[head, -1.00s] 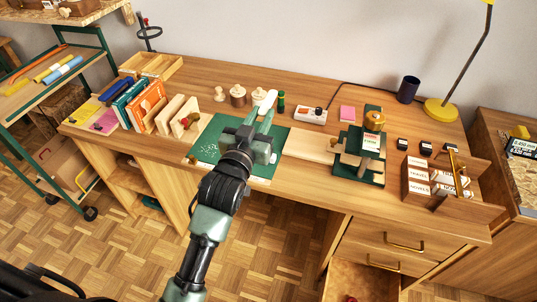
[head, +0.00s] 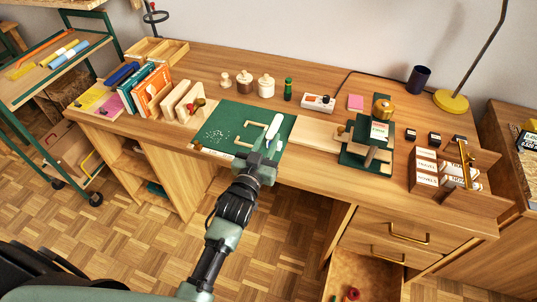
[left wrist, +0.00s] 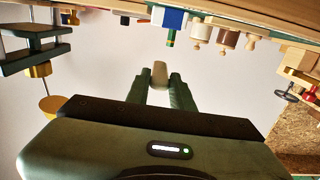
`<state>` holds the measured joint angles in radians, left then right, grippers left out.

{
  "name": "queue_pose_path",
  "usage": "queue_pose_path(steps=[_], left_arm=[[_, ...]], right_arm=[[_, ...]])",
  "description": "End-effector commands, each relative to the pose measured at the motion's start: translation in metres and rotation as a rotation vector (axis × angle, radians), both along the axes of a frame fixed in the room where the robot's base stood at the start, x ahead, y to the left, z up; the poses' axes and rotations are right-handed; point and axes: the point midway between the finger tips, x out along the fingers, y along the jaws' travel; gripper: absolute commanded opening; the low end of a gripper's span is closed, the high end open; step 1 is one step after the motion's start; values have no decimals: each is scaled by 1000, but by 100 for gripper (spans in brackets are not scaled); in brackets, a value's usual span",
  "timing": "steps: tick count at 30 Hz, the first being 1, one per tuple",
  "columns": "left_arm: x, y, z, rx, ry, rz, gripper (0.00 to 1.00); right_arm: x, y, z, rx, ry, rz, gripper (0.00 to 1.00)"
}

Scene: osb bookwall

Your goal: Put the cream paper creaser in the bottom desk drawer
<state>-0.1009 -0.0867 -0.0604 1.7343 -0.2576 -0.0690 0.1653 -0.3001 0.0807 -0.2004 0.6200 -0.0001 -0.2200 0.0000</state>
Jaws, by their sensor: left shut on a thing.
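My left gripper (head: 264,154) is shut on the cream paper creaser (head: 273,127), over the front right part of the green cutting mat. The creaser points away from me, toward the back of the desk. The left wrist view, which is upside down, shows the creaser (left wrist: 159,75) between the fingertips, apparently clear of the desk. The bottom desk drawer (head: 345,270) is pulled open at the lower right, with small red things inside near the front. My right gripper is not in view.
The closed upper drawer (head: 385,228) is above the open one. The green press (head: 368,150) and a wooden box of cards (head: 425,170) stand on the desk's right side. Books (head: 150,90) stand at left. Wooden jars (head: 246,84) stand behind the mat (head: 225,125).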

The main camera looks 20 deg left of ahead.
Motion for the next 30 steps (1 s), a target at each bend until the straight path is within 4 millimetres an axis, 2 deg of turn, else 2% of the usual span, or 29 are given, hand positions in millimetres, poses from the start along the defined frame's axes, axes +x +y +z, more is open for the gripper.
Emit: queue_pose_path(steps=[1,5,11,14,26,27,29,30], left_arm=[[0,0,-7,-1,1,0,0],[0,0,-16,0,0,0,0],[0,0,-47,0,2,0,0],[0,-1,-54,0,0,0,0],[0,0,-61,1,-1,0,0],[0,0,-61,0,-1,0,25],[0,0,-60,1,-1,0,42],[0,0,-60,0,-1,0,44]], right_arm=[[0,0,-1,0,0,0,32],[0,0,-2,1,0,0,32],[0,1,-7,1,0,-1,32],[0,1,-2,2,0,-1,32],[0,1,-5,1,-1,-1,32],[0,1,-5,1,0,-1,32],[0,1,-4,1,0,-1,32],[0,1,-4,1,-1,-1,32]])
